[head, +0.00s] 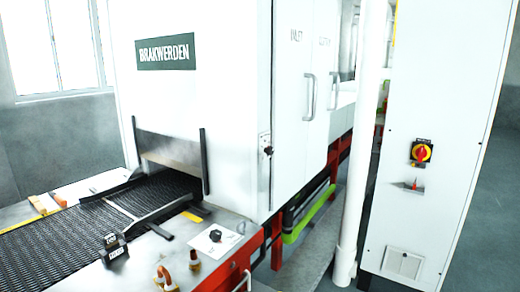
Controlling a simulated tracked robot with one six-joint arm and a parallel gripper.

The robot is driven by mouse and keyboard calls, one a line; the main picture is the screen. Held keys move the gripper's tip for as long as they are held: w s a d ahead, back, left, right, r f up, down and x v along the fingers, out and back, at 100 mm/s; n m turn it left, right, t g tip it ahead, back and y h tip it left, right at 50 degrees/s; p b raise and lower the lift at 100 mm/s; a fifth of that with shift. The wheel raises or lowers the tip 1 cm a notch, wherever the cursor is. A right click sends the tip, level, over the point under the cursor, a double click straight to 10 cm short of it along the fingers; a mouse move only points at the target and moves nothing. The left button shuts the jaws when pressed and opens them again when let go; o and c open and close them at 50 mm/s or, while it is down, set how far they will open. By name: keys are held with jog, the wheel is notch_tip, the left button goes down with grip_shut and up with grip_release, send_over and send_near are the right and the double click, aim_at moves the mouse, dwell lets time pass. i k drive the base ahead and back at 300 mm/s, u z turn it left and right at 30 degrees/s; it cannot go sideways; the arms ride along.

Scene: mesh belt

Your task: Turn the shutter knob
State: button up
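A small black knob (267,150) sits on a narrow plate at the front corner of the white oven housing. Another black knob (215,235) stands on a white square plate on the metal table beside the belt. I cannot tell from labels which one is the shutter knob. A grey metal shutter plate (168,150) hangs across the oven mouth, above the dark mesh belt (75,238), between two dark upright guides. A gap shows under the plate. My gripper is not in view.
A light cabinet (432,90) on the right carries a red and yellow rotary switch (421,152). A white pipe (362,150) stands beside it. A black labelled block (112,248) and orange fittings (165,278) sit on the near table. Floor shows between oven and pipe.

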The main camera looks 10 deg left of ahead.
aim_at(269, 151)
jog(key=u, duration=0.35)
jog(key=i, duration=0.6)
jog(key=u, duration=0.8)
jog(key=i, duration=0.45)
jog(key=u, duration=0.25)
